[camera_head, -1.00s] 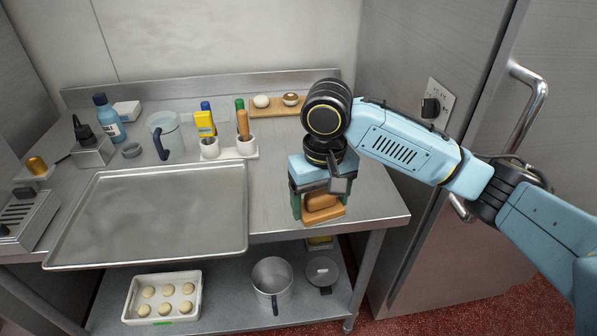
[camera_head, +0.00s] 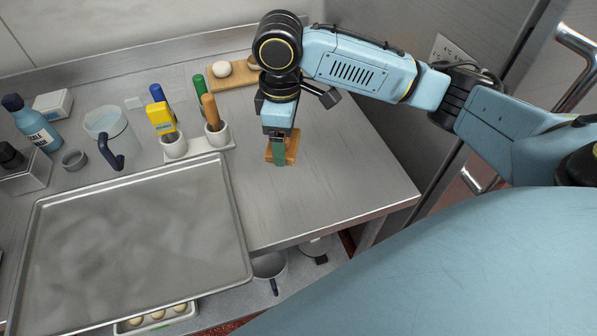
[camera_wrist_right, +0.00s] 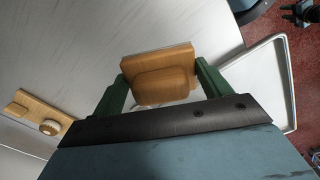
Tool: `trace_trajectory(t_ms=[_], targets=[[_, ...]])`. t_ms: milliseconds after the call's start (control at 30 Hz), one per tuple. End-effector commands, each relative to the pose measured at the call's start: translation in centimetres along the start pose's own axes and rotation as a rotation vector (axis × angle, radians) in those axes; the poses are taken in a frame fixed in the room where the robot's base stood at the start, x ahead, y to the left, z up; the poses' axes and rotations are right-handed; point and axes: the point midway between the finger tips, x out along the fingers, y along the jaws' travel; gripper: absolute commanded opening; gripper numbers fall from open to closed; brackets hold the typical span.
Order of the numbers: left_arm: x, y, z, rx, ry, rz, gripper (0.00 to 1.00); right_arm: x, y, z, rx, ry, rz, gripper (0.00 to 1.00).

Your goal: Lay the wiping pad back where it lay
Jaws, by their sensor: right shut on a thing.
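My right gripper (camera_head: 279,150) points down over the bare right part of the steel table (camera_head: 330,190). Its green fingers are shut on the wooden wiping pad (camera_head: 292,146). In the right wrist view, the pad (camera_wrist_right: 150,62) shows as a tan board with a raised grip block between the two fingers. The pad looks level and at or just above the table top; I cannot tell whether it touches. Part of it is hidden behind the near finger in the head view.
A white holder (camera_head: 200,152) with two cups of tools stands left of the gripper. A wooden board (camera_head: 228,78) with a pale round item lies behind. A large metal tray (camera_head: 232,235) fills the table's front left. The table is clear right of and in front of the pad.

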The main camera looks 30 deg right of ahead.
Motion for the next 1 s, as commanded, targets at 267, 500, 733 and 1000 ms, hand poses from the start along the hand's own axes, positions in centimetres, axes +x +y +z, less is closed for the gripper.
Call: trace_trajectory(t_ms=[267, 500, 733, 1000], targets=[[-1.2, -0.2, -1.3, 0.0, 0.017, -0.002, 0.36, 0.1, 0.7, 1.4, -0.602, -0.002, 0.0, 0.52], [-2.0, -0.3, -2.2, 0.0, 0.033, -0.004, 0.36, 0.4, 1.1, 2.4, -1.045, -0.001, 0.0, 0.52], [-2.2, -0.3, -2.0, 0.0, 0.03, -0.004, 0.36, 0.7, 1.3, 2.9, -1.247, -0.001, -0.001, 0.52], [-1.8, -0.2, -1.5, -0.001, 0.022, -0.003, 0.36, 4.4, 1.2, 3.0, -1.268, -0.001, -0.004, 0.52]])
